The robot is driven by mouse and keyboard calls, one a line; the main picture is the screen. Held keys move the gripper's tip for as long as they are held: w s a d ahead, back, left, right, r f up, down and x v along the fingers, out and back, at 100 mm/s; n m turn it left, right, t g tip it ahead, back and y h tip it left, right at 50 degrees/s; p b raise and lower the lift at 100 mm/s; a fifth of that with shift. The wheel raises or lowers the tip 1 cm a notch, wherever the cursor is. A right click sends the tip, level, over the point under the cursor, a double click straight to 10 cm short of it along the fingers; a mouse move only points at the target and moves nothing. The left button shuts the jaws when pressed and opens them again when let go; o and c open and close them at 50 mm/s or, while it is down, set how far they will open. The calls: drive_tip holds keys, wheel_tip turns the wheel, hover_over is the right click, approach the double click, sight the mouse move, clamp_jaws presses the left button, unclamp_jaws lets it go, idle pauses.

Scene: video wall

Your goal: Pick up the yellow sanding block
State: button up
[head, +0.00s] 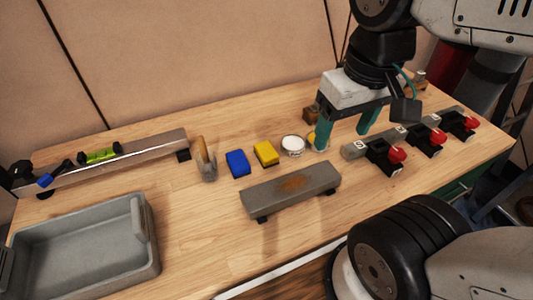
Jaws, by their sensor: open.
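The yellow sanding block (266,153) lies on the wooden workbench (200,228), just right of a blue block (237,163) and left of a white round container (293,146). My gripper (343,140) is to the right of the yellow block and apart from it. Its two green fingers point down and are spread open. A small yellow item (311,137) shows by the left finger, partly hidden by it; I cannot tell what it is.
A grey bar on feet (291,189) stands in front of the blocks. A wooden-handled tool (204,160) stands left of the blue block. Red-knobbed clamps (396,154) sit at right, a grey tray (75,216) at front left, a long rail (130,157) at back left. The front middle is clear.

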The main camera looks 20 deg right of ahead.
drive_tip(key=shift+o, duration=0.4)
drive_tip(key=shift+f, duration=0.1)
drive_tip(key=g, duration=0.1)
hover_over(266, 150)
wheel_tip(266, 150, down, 19)
drive_tip(key=shift+a+r, duration=0.1)
wheel_tip(266, 150, down, 8)
drive_tip(key=shift+r, duration=0.15)
drive_tip(key=c, duration=1.1)
drive_tip(key=shift+c, duration=0.2)
drive_tip(key=shift+r, duration=0.1)
